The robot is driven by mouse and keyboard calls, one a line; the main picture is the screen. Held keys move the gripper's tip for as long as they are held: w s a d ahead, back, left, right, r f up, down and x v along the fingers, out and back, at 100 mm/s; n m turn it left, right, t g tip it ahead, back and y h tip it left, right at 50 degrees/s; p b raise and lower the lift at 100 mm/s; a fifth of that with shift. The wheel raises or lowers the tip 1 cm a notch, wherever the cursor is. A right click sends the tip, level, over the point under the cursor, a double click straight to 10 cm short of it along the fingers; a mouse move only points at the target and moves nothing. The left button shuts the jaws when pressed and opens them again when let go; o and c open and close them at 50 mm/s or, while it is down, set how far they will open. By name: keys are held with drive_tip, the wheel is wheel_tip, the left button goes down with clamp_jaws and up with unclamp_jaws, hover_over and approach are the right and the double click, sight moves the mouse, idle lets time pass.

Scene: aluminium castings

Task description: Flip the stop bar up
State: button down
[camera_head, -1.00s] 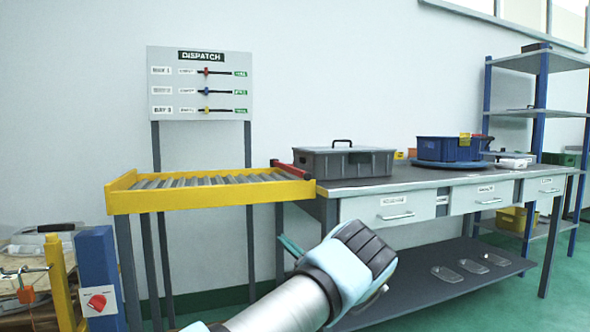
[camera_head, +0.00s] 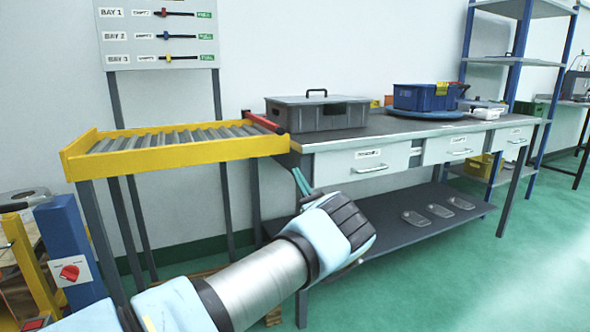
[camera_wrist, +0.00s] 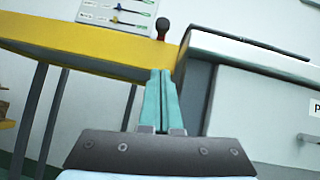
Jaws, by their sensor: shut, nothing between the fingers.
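The stop bar (camera_head: 264,122) is a red bar with a dark end, lying low across the right end of the yellow roller conveyor (camera_head: 190,154), beside the workbench. In the wrist view its dark rounded end with a red part (camera_wrist: 162,28) shows just beyond my fingertips, at the gap between conveyor and bench. My gripper (camera_head: 298,180) is in front of and below the bench's left corner. Its two teal fingers (camera_wrist: 160,75) are together, empty and pointing toward the bar's end, apart from it.
A grey lidded case (camera_head: 318,114) stands on the workbench (camera_head: 400,128) just right of the bar. A blue crate (camera_head: 425,97) sits farther right. The dispatch board (camera_head: 160,36) hangs behind the conveyor. A blue post (camera_head: 72,248) stands at lower left.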

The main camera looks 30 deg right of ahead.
drive_tip(key=x, duration=0.3)
drive_tip(key=s+r+x, duration=0.1)
drive_tip(key=x, duration=0.2)
drive_tip(key=p+x, duration=0.1)
drive_tip(key=x, duration=0.3)
drive_tip(key=shift+s+a+r, duration=0.15)
drive_tip(key=shift+a+r, duration=0.05)
drive_tip(key=shift+r, duration=0.25)
drive_tip(key=shift+a+r, duration=0.1)
drive_tip(key=shift+r, duration=0.35)
